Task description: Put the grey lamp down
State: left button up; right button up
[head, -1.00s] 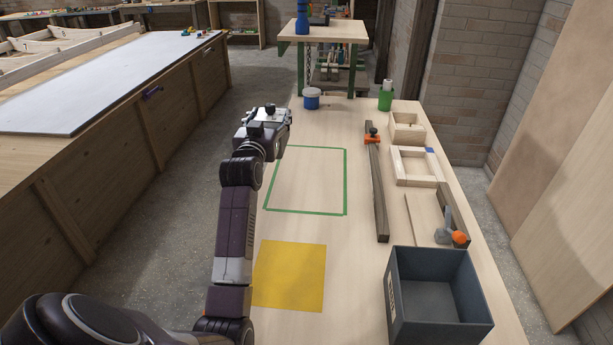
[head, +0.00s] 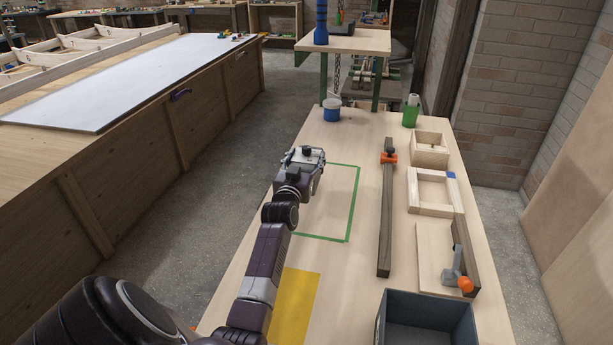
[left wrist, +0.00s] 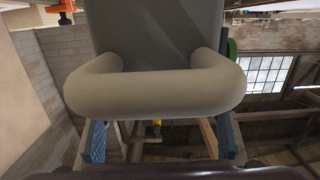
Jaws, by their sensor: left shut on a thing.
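The grey lamp (left wrist: 160,28) fills the top middle of the left wrist view, its thick pale handle (left wrist: 155,95) crossing in front of its grey body. The blue-padded fingers of my left gripper (left wrist: 160,140) show at both sides below the handle, and the gripper is shut on the lamp. In the head view my left gripper (head: 308,164) is over the left part of the green tape outline (head: 349,205) on the workbench (head: 350,275). I cannot make out the lamp there; the gripper and arm hide it. My right gripper is not in view.
Right of the outline lie a dark wooden bar (head: 386,220) with an orange clamp and wooden frames (head: 432,190). A blue-grey bin (head: 428,305) and yellow square (head: 295,305) are nearer. A blue pot (head: 332,112) and green cup (head: 410,115) stand behind. The outline's right part is bare.

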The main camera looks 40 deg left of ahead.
pick_arm(q)
jog(key=shift+f, duration=1.2)
notch_tip(320, 180, down, 4)
jog(key=shift+r, duration=0.25)
jog(key=shift+f, duration=0.2)
jog(key=o, duration=1.3)
jog(key=shift+f, duration=0.15)
jog(key=o, duration=0.4)
jog(key=shift+s, duration=0.1)
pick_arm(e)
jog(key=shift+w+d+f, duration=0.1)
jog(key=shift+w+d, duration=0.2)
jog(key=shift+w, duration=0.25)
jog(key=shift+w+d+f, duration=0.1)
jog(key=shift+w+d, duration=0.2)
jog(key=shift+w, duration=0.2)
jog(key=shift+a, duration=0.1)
